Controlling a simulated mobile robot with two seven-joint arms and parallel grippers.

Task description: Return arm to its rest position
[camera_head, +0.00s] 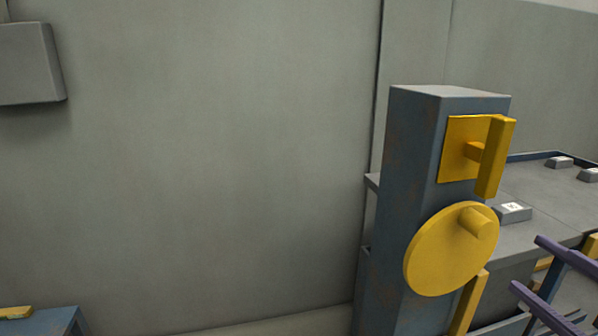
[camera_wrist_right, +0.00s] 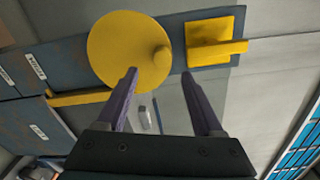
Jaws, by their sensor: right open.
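My right gripper (camera_head: 526,263) is at the lower right of the head view, its two purple fingers apart with nothing between them. In the right wrist view the open gripper (camera_wrist_right: 159,76) points toward a blue-grey post, with a gap in front of the fingertips. The post (camera_head: 412,150) carries a round yellow disc (camera_head: 430,255) with a knob and, above it, a yellow plate with an upright lever handle (camera_head: 494,158). The disc (camera_wrist_right: 115,50) and the lever (camera_wrist_right: 222,48) also show in the right wrist view. My left gripper is not in view.
A grey bench top (camera_head: 545,190) with small grey blocks stands behind the post. A yellow bar (camera_head: 468,305) is below the disc. A grey box (camera_head: 28,62) hangs on the left wall. A blue table corner (camera_head: 50,322) is at bottom left. The space left of the post looks clear.

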